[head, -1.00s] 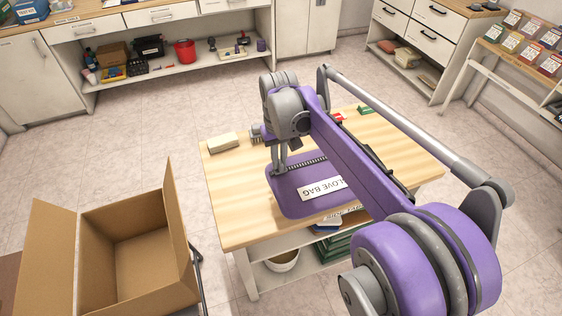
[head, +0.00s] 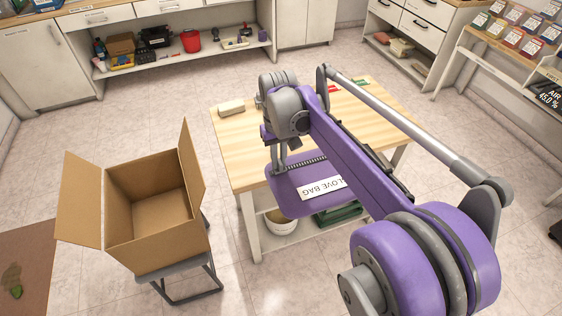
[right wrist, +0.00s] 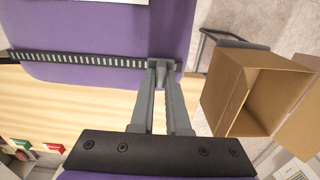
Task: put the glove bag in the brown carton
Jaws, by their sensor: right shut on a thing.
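The glove bag (head: 290,197) is a flat purple bag with a ribbed dark strip and a white label. My right gripper (head: 277,168) is shut on the ribbed strip at one edge of the bag. The right wrist view shows the fingers (right wrist: 164,72) closed on the end of that strip, with the purple bag (right wrist: 110,75) beyond. In the head view the bag overlaps the table's front left edge. The brown carton (head: 124,244) stands open, flaps up, on a grey stand to the left of the bag; it also shows in the right wrist view (right wrist: 236,100). My left gripper is not in view.
Floor shows between the carton and the table. A brown mat (head: 25,255) lies at far left.

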